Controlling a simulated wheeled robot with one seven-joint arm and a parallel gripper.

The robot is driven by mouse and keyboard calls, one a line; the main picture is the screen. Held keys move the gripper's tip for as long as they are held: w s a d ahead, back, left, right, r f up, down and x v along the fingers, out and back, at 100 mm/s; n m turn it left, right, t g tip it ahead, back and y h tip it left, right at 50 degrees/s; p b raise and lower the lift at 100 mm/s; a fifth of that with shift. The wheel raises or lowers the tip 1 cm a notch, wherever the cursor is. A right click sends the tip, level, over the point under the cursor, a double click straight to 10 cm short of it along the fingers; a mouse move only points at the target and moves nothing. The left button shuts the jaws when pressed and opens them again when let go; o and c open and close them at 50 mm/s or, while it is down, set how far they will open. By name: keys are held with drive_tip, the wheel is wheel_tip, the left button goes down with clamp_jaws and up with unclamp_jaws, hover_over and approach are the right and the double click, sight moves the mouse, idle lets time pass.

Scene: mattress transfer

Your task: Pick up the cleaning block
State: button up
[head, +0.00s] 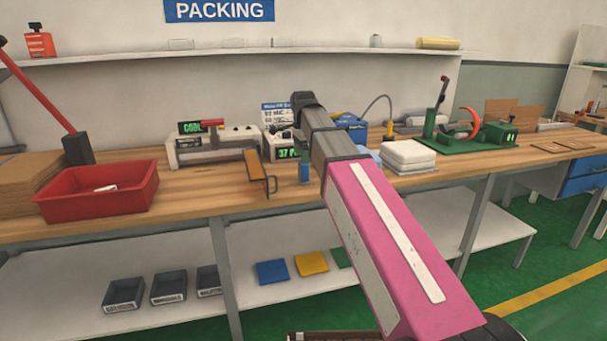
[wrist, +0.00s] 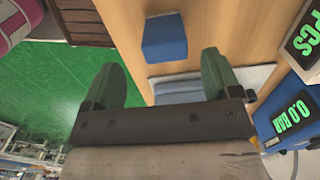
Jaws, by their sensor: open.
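A small blue block (wrist: 165,38), which I take to be the cleaning block, rests on the wooden bench top near its front edge. In the head view the blue block (head: 304,173) shows just left of my grey forearm. My gripper (wrist: 163,78) is open, with its two green fingers apart and nothing between them. In the wrist view the block lies beyond the fingertips, roughly in line with the gap, and looks apart from both. In the head view my gripper is mostly hidden by the arm.
Trays lie on the lower shelf (head: 230,297).

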sight(304, 168)
drive_tip(key=shift+w+d+f, duration=0.1)
drive_tip(key=shift+w+f, duration=0.05)
drive_tip(key=shift+f, duration=1.4)
drive_tip(key=shift+w+f, duration=0.15)
drive_tip(key=shift+f, duration=1.4)
drive_tip(key=c, duration=1.1)
drive_tip(key=shift+r, duration=0.1)
drive_tip(key=shift+r, duration=0.5)
drive_tip(key=r, duration=0.3)
drive_tip(key=shift+s+a+r, duration=0.25)
drive_tip(key=shift+s, duration=0.05)
drive_tip(key=s+a+r, duration=0.6)
drive_tip(key=s+a, duration=0.1)
drive_tip(key=s, duration=0.1)
drive_tip(key=shift+a+r, duration=0.2)
drive_tip(key=shift+a, duration=0.05)
